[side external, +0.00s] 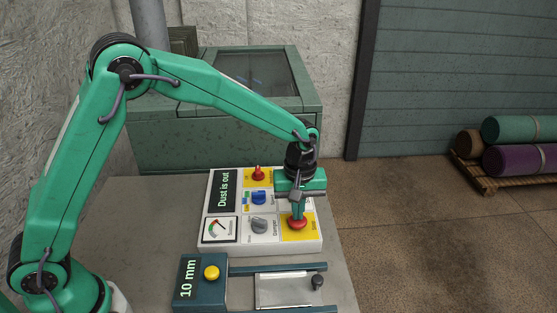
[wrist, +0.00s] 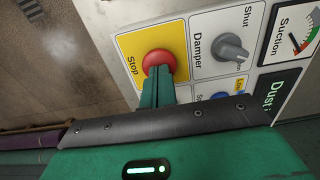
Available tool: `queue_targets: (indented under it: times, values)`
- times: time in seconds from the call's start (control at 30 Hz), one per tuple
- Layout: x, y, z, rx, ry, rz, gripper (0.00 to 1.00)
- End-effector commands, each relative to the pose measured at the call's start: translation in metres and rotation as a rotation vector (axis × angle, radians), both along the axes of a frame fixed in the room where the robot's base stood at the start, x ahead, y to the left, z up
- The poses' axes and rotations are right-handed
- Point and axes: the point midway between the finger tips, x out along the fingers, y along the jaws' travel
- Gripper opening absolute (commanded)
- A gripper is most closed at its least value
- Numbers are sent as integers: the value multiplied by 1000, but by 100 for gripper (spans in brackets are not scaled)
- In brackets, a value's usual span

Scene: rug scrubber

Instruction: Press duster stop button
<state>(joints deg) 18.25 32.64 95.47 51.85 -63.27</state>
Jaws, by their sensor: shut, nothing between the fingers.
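The duster stop button (side external: 297,224) is a red mushroom button on a yellow plate marked "Stop", at the near right corner of a white control panel (side external: 262,247). In the wrist view the stop button (wrist: 158,62) shows beyond my fingertips. My gripper (side external: 298,216) is shut and empty, pointing down over the button. Its fingertips (wrist: 156,80) overlap the button's edge in the wrist view and appear to meet its top. I cannot tell whether the button is pushed in. The panel display (side external: 223,190) reads "Dust is out".
The panel also carries a grey damper knob (side external: 259,226), a blue knob (side external: 259,198), a red control (side external: 258,173) and a suction gauge (side external: 220,229). In front stands a "10 mm" box (side external: 200,278) with a yellow button. A green machine (side external: 160,145) stands behind.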

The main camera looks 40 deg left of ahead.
Motion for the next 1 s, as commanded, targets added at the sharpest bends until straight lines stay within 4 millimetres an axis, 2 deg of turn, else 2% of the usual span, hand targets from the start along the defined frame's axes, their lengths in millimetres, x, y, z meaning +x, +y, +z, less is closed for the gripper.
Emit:
queue_targets:
  times: [0.27, 0.57, 1.0]
  values:
    - [0, 0, -1, 1, 1, 0, 0]
    - [-1, 0, -23, 2, 5, 0, 0]
    - [-2, 1, -21, 3, 7, 1, 0]
